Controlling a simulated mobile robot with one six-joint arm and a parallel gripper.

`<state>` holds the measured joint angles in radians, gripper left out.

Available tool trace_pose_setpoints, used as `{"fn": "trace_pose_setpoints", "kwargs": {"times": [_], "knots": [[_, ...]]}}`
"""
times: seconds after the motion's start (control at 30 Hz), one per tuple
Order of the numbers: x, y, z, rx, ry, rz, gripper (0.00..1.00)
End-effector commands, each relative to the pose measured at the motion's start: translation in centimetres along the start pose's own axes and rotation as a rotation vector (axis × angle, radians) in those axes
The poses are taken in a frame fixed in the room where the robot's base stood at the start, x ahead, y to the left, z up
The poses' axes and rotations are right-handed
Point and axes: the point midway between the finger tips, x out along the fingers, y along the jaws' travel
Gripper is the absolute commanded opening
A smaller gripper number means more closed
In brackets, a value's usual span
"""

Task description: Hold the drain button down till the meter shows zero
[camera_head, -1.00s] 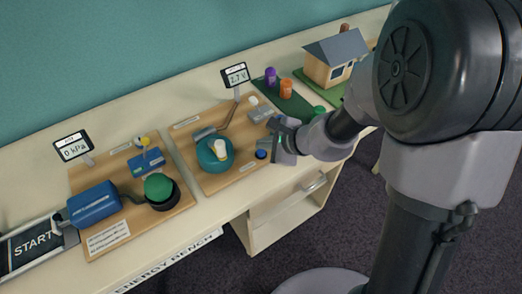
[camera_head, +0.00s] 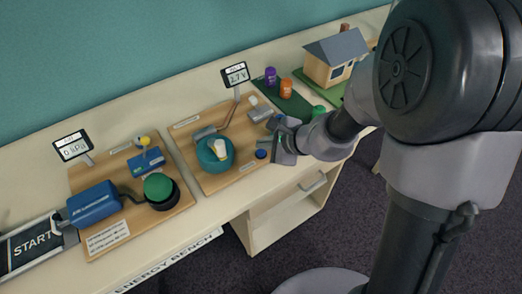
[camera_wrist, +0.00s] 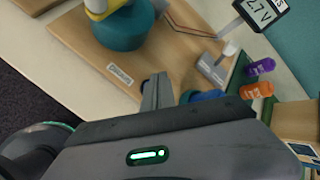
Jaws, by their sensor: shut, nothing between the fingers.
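A small blue button (camera_head: 261,154) sits at the front right of the middle wooden board (camera_head: 206,182). It also shows partly in the wrist view (camera_wrist: 208,96), where my gripper covers some of it. I cannot read a drain label on it. The board's meter (camera_head: 234,74) stands on a post behind and reads about 2.7 V; it also shows in the wrist view (camera_wrist: 264,10). My gripper (camera_head: 264,143) is shut and empty. Its fingertips (camera_wrist: 158,80) are close to the button, and I cannot tell whether they touch it.
A teal drum (camera_head: 215,153) with a white and yellow top is left of my gripper. The left board has a green button (camera_head: 158,187), a blue box (camera_head: 94,203) and another meter (camera_head: 73,146). Purple (camera_head: 270,76) and orange (camera_head: 286,88) pieces and a model house (camera_head: 335,58) are right.

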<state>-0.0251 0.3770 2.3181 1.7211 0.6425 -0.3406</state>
Motion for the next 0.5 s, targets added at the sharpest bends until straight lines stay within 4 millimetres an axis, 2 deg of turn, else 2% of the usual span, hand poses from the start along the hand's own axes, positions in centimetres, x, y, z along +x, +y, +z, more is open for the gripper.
{"fn": "trace_pose_setpoints", "kwargs": {"times": [0.2, 0.5], "knots": [[0.61, 0.43, -0.44, -0.001, 0.0, -0.001, 0.0], [0.52, 0.37, -0.38, -0.001, 0.0, 0.0, 0.0]]}}
